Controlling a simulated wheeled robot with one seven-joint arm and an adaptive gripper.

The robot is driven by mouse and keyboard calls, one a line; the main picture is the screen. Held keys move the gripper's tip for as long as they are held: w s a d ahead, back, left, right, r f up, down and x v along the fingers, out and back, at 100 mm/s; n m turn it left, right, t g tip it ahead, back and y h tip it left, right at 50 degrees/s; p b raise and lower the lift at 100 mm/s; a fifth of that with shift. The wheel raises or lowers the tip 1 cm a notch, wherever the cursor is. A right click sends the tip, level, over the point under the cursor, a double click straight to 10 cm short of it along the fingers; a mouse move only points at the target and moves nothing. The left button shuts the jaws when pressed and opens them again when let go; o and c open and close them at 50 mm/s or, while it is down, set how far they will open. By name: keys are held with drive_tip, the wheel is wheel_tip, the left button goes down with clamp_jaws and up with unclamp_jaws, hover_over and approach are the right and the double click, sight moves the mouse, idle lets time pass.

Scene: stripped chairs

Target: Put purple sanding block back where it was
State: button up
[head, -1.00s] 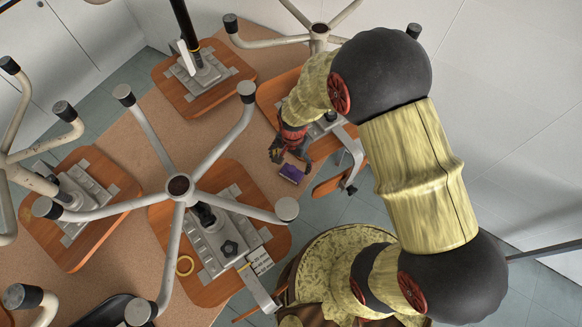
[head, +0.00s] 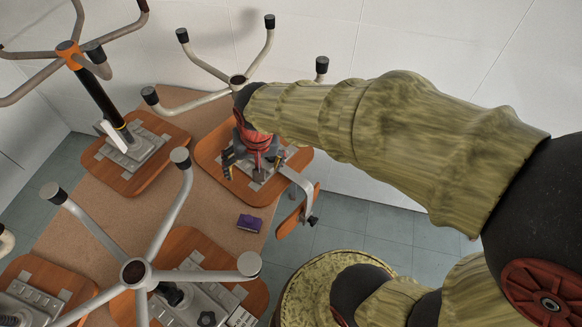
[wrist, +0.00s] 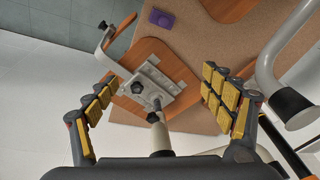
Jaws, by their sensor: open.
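The purple sanding block (head: 249,222) lies flat on the brown table (head: 190,217), near its right edge. It also shows in the wrist view (wrist: 161,18), at the top and beyond my fingertips. My gripper (head: 251,167) is open and empty. In the head view it is above the upturned chair seat (head: 209,150) at the table's far right, away from the block. In the wrist view its yellow-padded fingers (wrist: 158,97) are spread wide, with that seat's grey mounting plate (wrist: 135,82) seen between them.
Several upturned chairs with legs in the air crowd the table; one five-legged base (head: 134,272) rises at the front left. Another base (head: 237,80) stands close behind my gripper. An armrest (head: 290,220) juts past the table's right edge. Bare table surrounds the block.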

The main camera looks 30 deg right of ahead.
drive_tip(key=s+d+r+n+t, duration=0.2)
drive_tip(key=s+d+r+n, duration=0.2)
drive_tip(key=s+r, duration=0.7)
drive_tip(key=shift+s+d+r+t, duration=0.2)
drive_tip(key=shift+s+r+t, duration=0.15)
drive_tip(key=shift+s, duration=0.25)
wheel_tip(320, 180, down, 9)
drive_tip(key=b, duration=0.9)
drive_tip(key=shift+r, duration=0.1)
